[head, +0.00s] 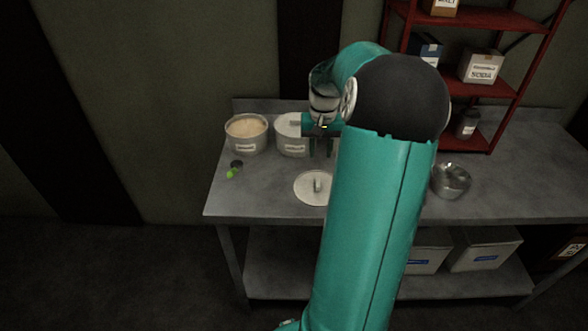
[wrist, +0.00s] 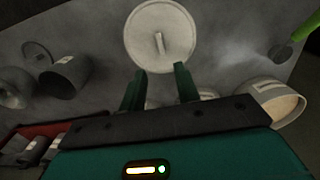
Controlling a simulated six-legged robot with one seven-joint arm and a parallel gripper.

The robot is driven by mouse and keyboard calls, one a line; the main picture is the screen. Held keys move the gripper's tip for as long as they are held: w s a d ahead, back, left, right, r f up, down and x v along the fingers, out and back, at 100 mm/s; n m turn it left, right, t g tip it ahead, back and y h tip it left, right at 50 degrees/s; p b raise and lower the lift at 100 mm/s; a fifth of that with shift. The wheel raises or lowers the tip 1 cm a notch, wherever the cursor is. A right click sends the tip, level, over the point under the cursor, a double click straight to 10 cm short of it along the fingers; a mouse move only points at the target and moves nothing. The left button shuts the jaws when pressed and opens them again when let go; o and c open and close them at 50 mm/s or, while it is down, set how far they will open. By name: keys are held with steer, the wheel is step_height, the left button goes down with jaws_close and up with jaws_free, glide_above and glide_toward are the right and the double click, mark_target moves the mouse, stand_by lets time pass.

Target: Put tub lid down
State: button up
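The tub lid (head: 313,187), a pale round disc with a bar handle, lies flat on the grey counter. It shows whole in the wrist view (wrist: 160,38), beyond my fingertips. My gripper (head: 322,147) is above the counter behind the lid, beside the tubs. In the wrist view its two fingers (wrist: 159,84) are apart with nothing between them, clear of the lid handle. An open tub (head: 246,135) with beige contents stands at the back left. A second pale tub (head: 292,137) stands beside it, partly hidden by my gripper; I cannot tell what it holds.
A small dark round item with a green part (head: 235,169) lies near the counter's left edge. A metal bowl (head: 451,181) stands right of my arm. Red shelves (head: 482,88) with boxes rise at the back right. The counter's front left is clear.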

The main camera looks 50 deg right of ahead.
steer(key=w+a+r+n+t+h, duration=0.15)
steer(key=a+r, duration=0.35)
steer(key=a, duration=0.6)
steer(key=w+a+r+n+h, duration=0.1)
steer(key=a+r+n, duration=0.25)
steer(key=a, duration=0.85)
steer(key=s+a+r+n+t+y, duration=0.1)
steer(key=s+a+n+t, duration=0.1)
steer(key=s+a, duration=0.3)
steer(key=s+a+r+n+t+y, duration=0.1)
steer(key=s+a, duration=0.4)
steer(key=a, duration=0.8)
steer(key=shift+a+r+n+t, duration=0.2)
steer(key=shift+n+t, duration=0.35)
steer(key=shift+n, duration=0.35)
steer(key=shift+s+y, duration=0.1)
steer(key=shift+y, duration=0.15)
